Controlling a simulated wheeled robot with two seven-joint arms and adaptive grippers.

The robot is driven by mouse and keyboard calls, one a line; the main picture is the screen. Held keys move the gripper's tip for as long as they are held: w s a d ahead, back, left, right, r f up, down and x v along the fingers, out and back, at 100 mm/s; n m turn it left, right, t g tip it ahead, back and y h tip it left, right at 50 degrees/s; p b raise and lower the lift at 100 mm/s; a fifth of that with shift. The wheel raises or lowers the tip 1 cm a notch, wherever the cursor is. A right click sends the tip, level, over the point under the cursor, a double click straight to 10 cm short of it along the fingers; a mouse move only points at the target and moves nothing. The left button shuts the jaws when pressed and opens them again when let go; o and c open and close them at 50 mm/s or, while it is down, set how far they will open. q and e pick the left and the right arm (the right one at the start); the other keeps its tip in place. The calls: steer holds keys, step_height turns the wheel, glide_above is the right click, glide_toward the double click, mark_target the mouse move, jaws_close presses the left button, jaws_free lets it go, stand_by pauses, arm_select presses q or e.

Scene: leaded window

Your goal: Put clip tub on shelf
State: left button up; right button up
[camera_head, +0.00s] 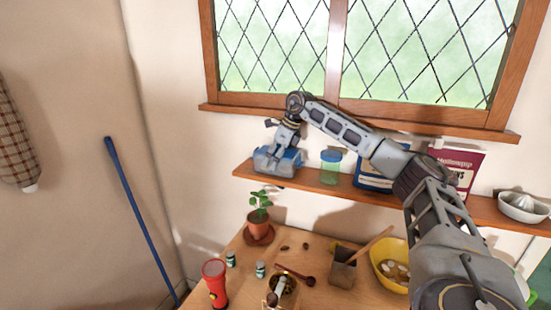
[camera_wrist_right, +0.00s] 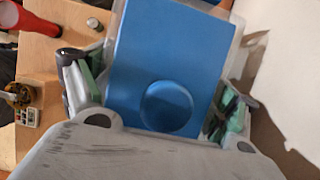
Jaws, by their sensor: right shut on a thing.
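The clip tub (camera_head: 277,160), a box with a blue lid, is at the left end of the wooden shelf (camera_head: 333,188). I cannot tell whether it rests on the shelf or is held just above it. My right gripper (camera_head: 284,147) reaches it from above and is shut on it. In the right wrist view the blue lid (camera_wrist_right: 165,60) with its round mark fills the space between the green-padded fingers of the right gripper (camera_wrist_right: 158,98). The tub's underside is hidden. My left gripper is not in view.
A green jar with a blue lid (camera_head: 330,168) stands on the shelf right of the tub. Farther right are boxes (camera_head: 460,165) and a white juicer (camera_head: 522,206). The table below holds a potted plant (camera_head: 259,213), red flashlight (camera_head: 214,283) and yellow bowl (camera_head: 386,255).

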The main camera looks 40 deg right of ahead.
steer(key=shift+f, duration=0.1)
steer(key=o, duration=0.9)
steer(key=shift+o, duration=0.2)
steer(key=v, duration=1.2)
steer(key=shift+b, duration=0.4)
